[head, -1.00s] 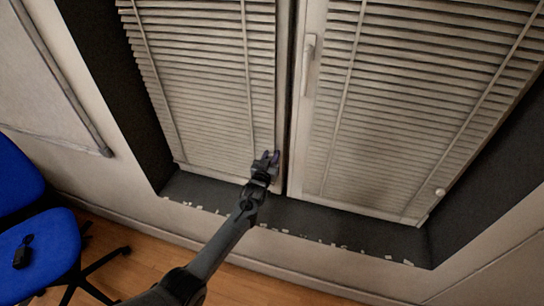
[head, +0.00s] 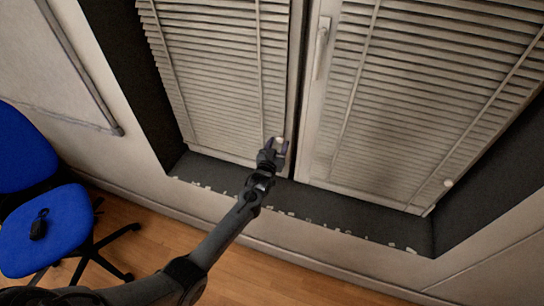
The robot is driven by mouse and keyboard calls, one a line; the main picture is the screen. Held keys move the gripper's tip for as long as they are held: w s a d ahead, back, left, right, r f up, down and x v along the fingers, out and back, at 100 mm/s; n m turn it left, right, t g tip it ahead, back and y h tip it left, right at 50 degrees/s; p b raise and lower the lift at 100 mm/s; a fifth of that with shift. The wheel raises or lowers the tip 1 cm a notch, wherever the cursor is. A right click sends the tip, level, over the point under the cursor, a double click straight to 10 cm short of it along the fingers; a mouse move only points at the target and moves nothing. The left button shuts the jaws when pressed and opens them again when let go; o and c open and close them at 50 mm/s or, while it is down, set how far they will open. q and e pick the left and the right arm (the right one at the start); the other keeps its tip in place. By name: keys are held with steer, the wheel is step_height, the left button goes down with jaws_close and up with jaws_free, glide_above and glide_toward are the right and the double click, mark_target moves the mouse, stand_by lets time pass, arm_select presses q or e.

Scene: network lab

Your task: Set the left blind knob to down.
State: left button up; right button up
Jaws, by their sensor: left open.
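The left blind knob (head: 280,140) is a small pale knob at the lower right corner of the left blind (head: 215,95). My left gripper (head: 278,146) is open at this knob, with its dark fingers around or just in front of it. The fingers partly hide the knob, so I cannot tell whether they touch it or which way it is set. The left blind's slats hang lowered over the window. My right gripper is not in view.
The right blind (head: 420,95) has its own white knob (head: 448,183) at its lower right. A white window handle (head: 322,45) is between the blinds. A dark sill (head: 340,208) runs below. A blue chair (head: 60,230) stands at the left, with a small black object on its seat.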

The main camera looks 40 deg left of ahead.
arm_select(q)
steer(key=p+v, duration=0.1)
steer(key=v, duration=0.7)
